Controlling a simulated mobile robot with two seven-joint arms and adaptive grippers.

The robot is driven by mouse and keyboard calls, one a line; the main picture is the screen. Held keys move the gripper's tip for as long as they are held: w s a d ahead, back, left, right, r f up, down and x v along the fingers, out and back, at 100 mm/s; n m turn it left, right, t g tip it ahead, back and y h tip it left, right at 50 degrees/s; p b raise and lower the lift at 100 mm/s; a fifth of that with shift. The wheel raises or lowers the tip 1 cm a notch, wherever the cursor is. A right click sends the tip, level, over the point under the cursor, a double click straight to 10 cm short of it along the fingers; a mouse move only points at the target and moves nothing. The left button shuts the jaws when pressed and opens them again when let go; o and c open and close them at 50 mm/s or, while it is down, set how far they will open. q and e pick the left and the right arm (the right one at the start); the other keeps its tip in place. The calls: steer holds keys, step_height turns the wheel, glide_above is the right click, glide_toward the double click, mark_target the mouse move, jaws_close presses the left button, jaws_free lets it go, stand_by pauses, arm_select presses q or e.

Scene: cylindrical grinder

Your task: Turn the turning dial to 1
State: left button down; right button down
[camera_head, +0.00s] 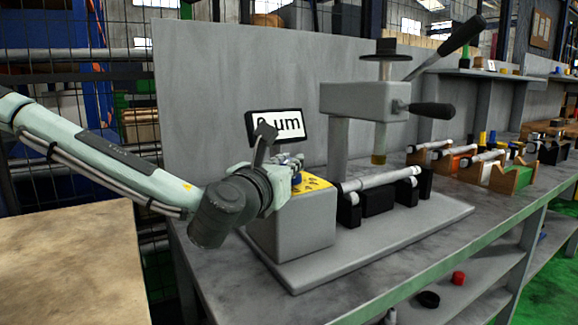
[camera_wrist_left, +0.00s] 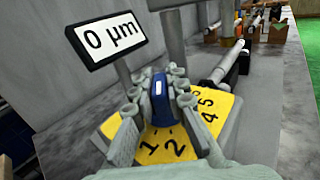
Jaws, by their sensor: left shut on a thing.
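The turning dial (camera_wrist_left: 160,103) is a blue knob on a yellow number plate (camera_wrist_left: 222,103) in the left wrist view. The digits 1, 2, 4 and 5 show on the plate. My left gripper (camera_wrist_left: 158,92) is shut on the dial, with a finger on each side. The lower part of the dial and some of the plate are hidden by the fingers. The dial's exact setting cannot be told. In the head view my left gripper (camera_head: 288,173) is over the yellow plate (camera_head: 317,184) on the grey block. My right gripper is not in view.
A display reading "0 µm" (camera_wrist_left: 105,39) stands behind the dial. A grey press with a black-handled lever (camera_head: 365,102) and a cylindrical bar (camera_head: 382,179) on black supports are to the right. Several wooden racks stand farther right on the bench (camera_head: 420,252).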

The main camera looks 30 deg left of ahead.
arm_select(q)
steer(key=shift+a+m+h, duration=0.1)
steer(key=shift+m+h, duration=0.5)
steer(key=shift+h, duration=0.5)
steer(key=shift+r+m+h, duration=0.1)
steer(key=shift+m+h, duration=0.3)
steer(key=shift+h, duration=0.1)
steer(key=shift+m+h, duration=0.6)
steer(key=shift+h, duration=0.4)
steer(key=shift+m+h, duration=0.6)
steer(key=shift+h, duration=0.3)
steer(key=shift+h+p, duration=0.3)
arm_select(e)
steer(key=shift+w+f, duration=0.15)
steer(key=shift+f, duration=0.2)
arm_select(q)
steer(key=shift+d, duration=0.2)
steer(key=c, duration=1.5)
jaws_free()
steer(key=shift+c, duration=0.2)
